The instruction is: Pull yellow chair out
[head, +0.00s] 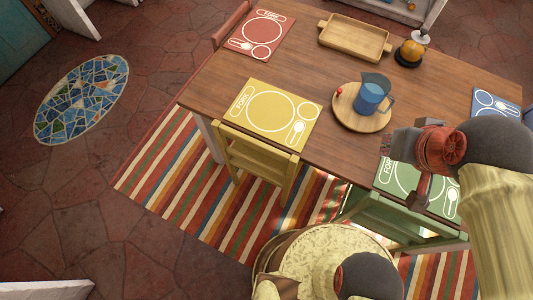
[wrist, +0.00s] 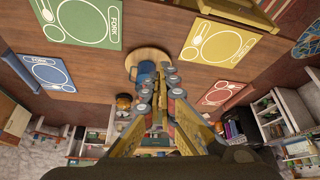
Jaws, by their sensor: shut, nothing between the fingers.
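The yellow chair (head: 233,153) is tucked against the near long side of the wooden table (head: 200,85), its seat under the edge by the yellow placemat (head: 250,91). Part of the yellow chair (wrist: 238,11) shows at the top of the wrist view, beyond the yellow placemat. My gripper (wrist: 160,80) is shut and empty in the wrist view, above the table. In the head view my arm reaches in from the right over the green placemat, clear of the yellow chair. My fingertips are hard to make out there.
A green chair (head: 375,217) stands right of the yellow one, near my arm. A round board (head: 345,117) holds a blue pitcher (head: 369,98). A wooden tray (head: 325,39) lies behind.

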